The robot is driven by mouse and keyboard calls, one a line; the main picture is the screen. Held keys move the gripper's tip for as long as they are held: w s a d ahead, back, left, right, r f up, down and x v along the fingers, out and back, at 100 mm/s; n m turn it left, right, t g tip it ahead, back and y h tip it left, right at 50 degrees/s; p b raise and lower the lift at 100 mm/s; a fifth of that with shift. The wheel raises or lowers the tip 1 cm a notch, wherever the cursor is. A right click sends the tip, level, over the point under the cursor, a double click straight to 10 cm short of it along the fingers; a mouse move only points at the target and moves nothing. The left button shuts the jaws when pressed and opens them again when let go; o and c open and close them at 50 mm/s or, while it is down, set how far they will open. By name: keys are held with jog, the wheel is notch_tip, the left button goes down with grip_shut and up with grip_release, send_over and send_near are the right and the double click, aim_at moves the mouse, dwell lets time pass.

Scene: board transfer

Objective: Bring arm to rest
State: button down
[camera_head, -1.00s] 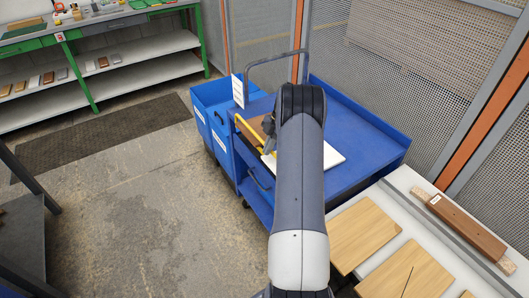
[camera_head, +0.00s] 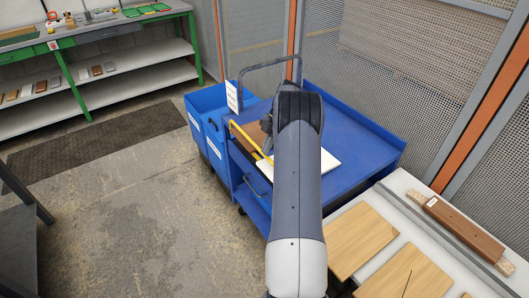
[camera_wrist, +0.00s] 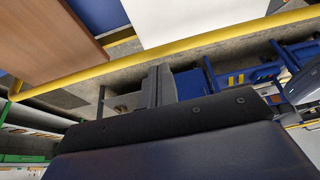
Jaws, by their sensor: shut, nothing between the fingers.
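My arm rises from the bottom centre of the head view and reaches over the blue cart (camera_head: 365,150). My gripper (camera_head: 266,124) is mostly hidden behind the arm's dark elbow in the head view. In the wrist view, its fingers (camera_wrist: 158,88) are shut with nothing between them. A brown board (camera_wrist: 45,40) and a white board (camera_wrist: 195,18) show in the wrist view beyond a yellow edge. In the head view, the white board (camera_head: 326,164) lies on the cart, partly covered by my arm.
Blue bins (camera_head: 205,118) stand left of the cart. A white table (camera_head: 440,225) with light wooden boards (camera_head: 362,242) and a brown piece (camera_head: 463,228) is at the right. Green shelving (camera_head: 120,80) stands at the back left.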

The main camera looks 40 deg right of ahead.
jog(key=v, duration=0.8)
jog(key=shift+r+b, duration=0.25)
jog(key=shift+b, duration=0.05)
jog(key=shift+f, duration=0.1)
jog(key=p+x, duration=0.1)
jog(key=x, duration=0.9)
jog(key=shift+a+f, duration=0.1)
jog(key=shift+f, duration=0.1)
jog(key=shift+a+f+p, duration=0.1)
jog(key=shift+a+p, duration=0.05)
jog(key=shift+p, duration=0.2)
